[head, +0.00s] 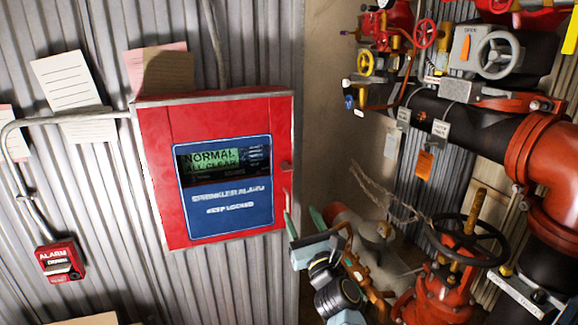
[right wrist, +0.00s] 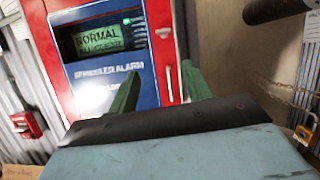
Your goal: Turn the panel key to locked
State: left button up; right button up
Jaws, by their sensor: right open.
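The red alarm panel (head: 160,175) hangs on the corrugated wall, its blue face (head: 230,222) reading "SPRINKLER ALARM KEEP LOCKED". Its green display (head: 208,160) reads "NORMAL ALL CLEAR"; it also shows in the right wrist view (right wrist: 98,38). A small fitting that looks like the key (head: 286,167) sits on the panel's right edge; it also shows in the right wrist view (right wrist: 163,33). Its turn is too small to read. My right gripper (head: 302,214) is open and empty, with green fingers beside the panel's lower right edge, below the key. In the right wrist view the fingers (right wrist: 162,84) point toward the panel. My left gripper is not in view.
A red alarm box (head: 60,262) with a conduit is on the wall at lower left. Paper notes (head: 68,82) hang above. Red pipes (head: 548,150), a black handwheel (head: 468,240) and a chain (head: 375,190) crowd the right side.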

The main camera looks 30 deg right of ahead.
aim_at(284, 167)
jog(key=w+d+r+p, duration=0.1)
jog(key=w+r, duration=0.2)
jog(key=w, duration=0.3)
jog(key=w+d+r+m, duration=0.1)
jog(key=w+d+r, duration=0.1)
jog(key=w, duration=0.3)
jog(key=shift+w+d+r+h+p, duration=0.25)
jog(key=shift+w+r+h+p, duration=0.15)
jog(key=shift+r, duration=0.45)
jog(key=shift+s, duration=0.1)
jog(key=c, duration=1)
